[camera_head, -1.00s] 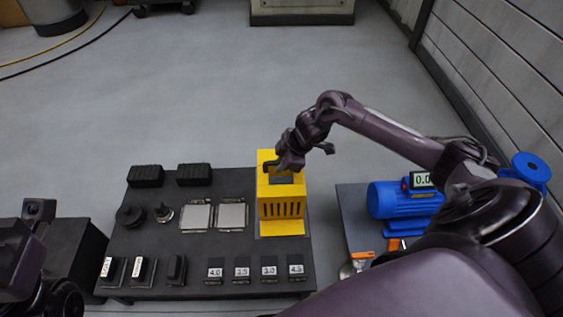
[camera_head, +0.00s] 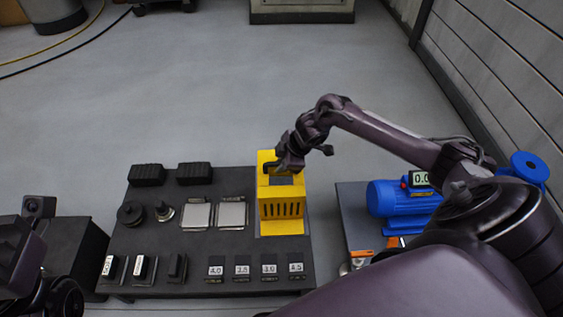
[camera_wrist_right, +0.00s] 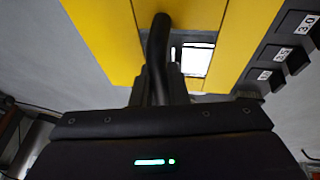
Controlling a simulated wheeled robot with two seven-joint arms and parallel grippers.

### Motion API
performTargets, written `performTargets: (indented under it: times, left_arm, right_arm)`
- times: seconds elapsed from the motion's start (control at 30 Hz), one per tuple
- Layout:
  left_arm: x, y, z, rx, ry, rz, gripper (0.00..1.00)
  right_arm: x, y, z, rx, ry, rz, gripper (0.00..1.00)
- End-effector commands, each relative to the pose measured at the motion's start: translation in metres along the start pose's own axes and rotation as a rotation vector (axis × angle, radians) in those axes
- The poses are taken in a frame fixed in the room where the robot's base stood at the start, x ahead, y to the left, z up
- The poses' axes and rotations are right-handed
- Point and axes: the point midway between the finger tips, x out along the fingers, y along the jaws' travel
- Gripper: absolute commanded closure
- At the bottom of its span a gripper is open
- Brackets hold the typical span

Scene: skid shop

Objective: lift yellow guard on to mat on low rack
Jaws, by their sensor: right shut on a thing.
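The yellow guard (camera_head: 283,208) stands upright at the right end of the dark low rack (camera_head: 200,262), with its slotted face toward me. A strip of the grey mat (camera_head: 308,222) shows around its base; I cannot tell whether the guard touches it. My right gripper (camera_head: 285,168) is shut on the guard's dark top handle. The right wrist view also shows the handle (camera_wrist_right: 158,50) between the fingers, with the yellow guard (camera_wrist_right: 110,40) beyond. My left gripper is not clearly seen; only part of my left arm shows at the lower left.
The rack also holds black blocks (camera_head: 146,174), round dark parts, two silver plates (camera_head: 231,214) and several numbered blocks (camera_head: 269,267). A blue motor (camera_head: 400,204) stands on a grey surface to the right, beside a wall.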

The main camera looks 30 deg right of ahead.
Motion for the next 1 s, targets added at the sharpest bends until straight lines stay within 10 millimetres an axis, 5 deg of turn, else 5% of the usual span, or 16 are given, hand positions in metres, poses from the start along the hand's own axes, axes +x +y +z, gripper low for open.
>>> performTargets:
  times: [0.4, 0.43, 0.6, 0.8, 1.0]
  left_arm:
    - [0.0007, -0.0001, 0.0000, 0.000, 0.000, 0.000, 1.00]
    - [0.0007, -0.0001, 0.0000, 0.000, 0.000, 0.000, 1.00]
    - [0.0006, 0.0000, 0.0000, 0.000, 0.000, 0.000, 1.00]
    - [0.0004, 0.0000, 0.0000, 0.000, 0.000, 0.000, 1.00]
    - [0.0004, 0.0000, 0.0000, 0.000, 0.001, 0.000, 1.00]
  right_arm:
    - [0.0008, 0.0010, -0.0003, 0.000, 0.003, 0.003, 1.00]
    - [0.0008, 0.0010, -0.0003, 0.000, 0.003, 0.003, 0.82]
    - [0.0011, 0.0005, 0.0002, 0.000, 0.001, 0.002, 0.61]
    - [0.0026, -0.0014, 0.0021, 0.000, -0.003, -0.002, 0.59]
    - [0.0023, -0.0009, 0.0016, 0.000, -0.002, -0.001, 0.39]
